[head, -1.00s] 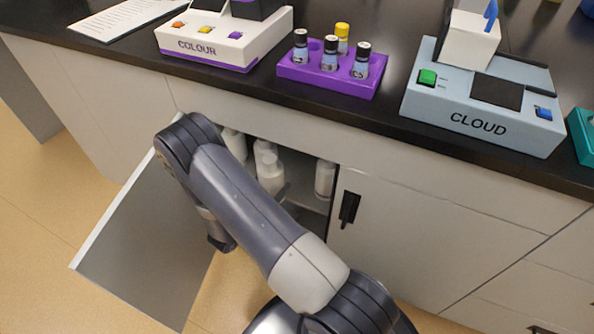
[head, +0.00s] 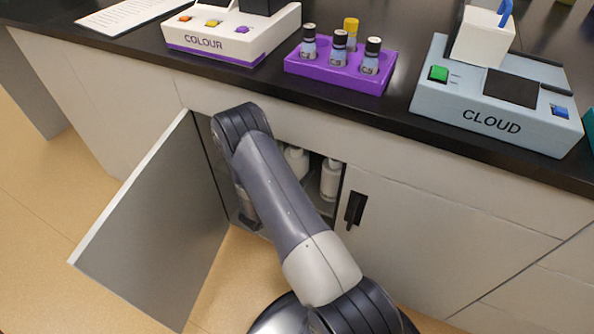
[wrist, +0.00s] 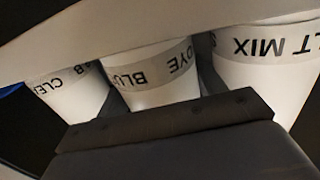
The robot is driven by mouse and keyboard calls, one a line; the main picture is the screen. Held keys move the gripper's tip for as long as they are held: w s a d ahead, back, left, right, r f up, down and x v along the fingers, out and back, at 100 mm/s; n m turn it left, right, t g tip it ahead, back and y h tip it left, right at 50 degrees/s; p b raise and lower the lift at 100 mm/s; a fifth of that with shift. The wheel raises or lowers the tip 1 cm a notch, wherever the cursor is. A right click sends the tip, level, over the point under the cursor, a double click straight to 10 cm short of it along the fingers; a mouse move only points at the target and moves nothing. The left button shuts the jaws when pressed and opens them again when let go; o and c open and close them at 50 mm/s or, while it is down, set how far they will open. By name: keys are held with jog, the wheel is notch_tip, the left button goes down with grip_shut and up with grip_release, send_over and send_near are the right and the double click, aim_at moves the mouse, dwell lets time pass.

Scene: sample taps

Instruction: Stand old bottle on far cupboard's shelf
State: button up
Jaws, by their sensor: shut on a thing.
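In the wrist view, my gripper (wrist: 160,84) has its dark fingers on either side of a white bottle labelled BLUE DYE (wrist: 152,92), and is shut on it. The lettering is upside down in this view. A bottle with a partly hidden label ending LT MIX (wrist: 268,75) is beside it at right. A bottle with a partly read label, CLE (wrist: 72,96), is at left. The head view shows an open cupboard with white bottles (head: 330,180) inside; my arm hides my gripper there. I cannot tell which bottle is the old one.
The cupboard's door (head: 160,225) stands open at left. A shut door with a black handle (head: 354,208) is at right. The dark worktop above bears the COLOUR device (head: 225,45), a purple vial rack (head: 340,75) and the CLOUD device (head: 490,110).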

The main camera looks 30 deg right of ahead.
jog(key=o, duration=0.9)
jog(key=shift+f, duration=0.1)
jog(key=shift+o, duration=0.2)
jog(key=shift+s+a, duration=0.1)
jog(key=shift+a, duration=0.2)
jog(key=p+v, duration=0.1)
jog(key=v, duration=1)
jog(key=shift+s, duration=0.15)
jog(key=shift+a, duration=0.15)
